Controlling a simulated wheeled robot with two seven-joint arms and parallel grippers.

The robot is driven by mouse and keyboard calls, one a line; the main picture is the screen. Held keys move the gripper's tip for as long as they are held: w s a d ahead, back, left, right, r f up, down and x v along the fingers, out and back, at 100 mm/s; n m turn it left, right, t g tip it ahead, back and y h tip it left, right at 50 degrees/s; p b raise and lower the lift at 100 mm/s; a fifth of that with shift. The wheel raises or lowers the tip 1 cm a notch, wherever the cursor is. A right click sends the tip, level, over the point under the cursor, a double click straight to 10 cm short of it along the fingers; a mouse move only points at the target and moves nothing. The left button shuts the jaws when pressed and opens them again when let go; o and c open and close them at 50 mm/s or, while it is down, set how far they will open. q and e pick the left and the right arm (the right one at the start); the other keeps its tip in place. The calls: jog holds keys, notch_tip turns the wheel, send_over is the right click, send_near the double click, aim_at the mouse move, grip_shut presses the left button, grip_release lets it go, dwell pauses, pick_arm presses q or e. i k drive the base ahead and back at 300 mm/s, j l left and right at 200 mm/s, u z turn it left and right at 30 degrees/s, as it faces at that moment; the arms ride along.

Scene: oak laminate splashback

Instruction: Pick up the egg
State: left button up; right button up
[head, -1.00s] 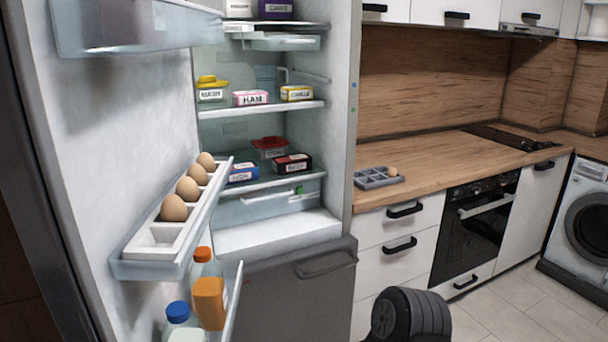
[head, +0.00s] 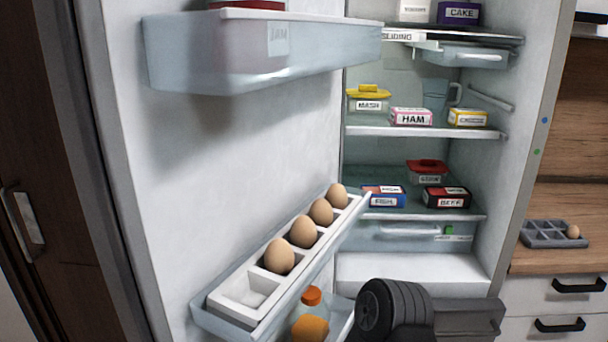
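Several brown eggs sit upright in a row in the white egg holder (head: 238,298) on the open fridge door's shelf; the nearest egg (head: 279,257) is beside an empty front slot. Another egg (head: 573,232) sits in a grey compartment tray (head: 541,240) on the counter at the right, in a right-hand compartment. Neither gripper is in view. A dark ribbed part of my own arm shows at the bottom centre, below the fridge interior and right of the door shelf.
The fridge door stands open at left, with an upper bin (head: 265,60) above the eggs and an orange-capped bottle (head: 311,310) below them. Fridge shelves hold labelled boxes, such as ham (head: 411,117). The wooden counter (head: 550,262) is at right.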

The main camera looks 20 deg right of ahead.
aim_at(572, 233)
jog(key=l+u, duration=0.2)
jog(key=l, duration=0.35)
jog(key=k+l+u, duration=0.15)
jog(key=l, duration=0.4)
jog(key=k+l+u, duration=0.1)
jog(key=l, duration=0.5)
jog(key=k+l, duration=0.35)
jog(key=l, duration=0.2)
jog(key=k+l+u, duration=0.15)
jog(key=l, duration=0.4)
jog(key=k+l, duration=0.3)
jog(key=l, duration=0.25)
jog(key=k+l+u, duration=0.15)
jog(key=l, duration=0.4)
jog(key=k+l, duration=0.4)
jog(key=k+l+u, duration=0.15)
jog(key=k+l, duration=0.15)
jog(key=l, duration=0.3)
jog(key=k+l, duration=0.3)
jog(key=l, duration=0.15)
jog(key=l+u, duration=0.05)
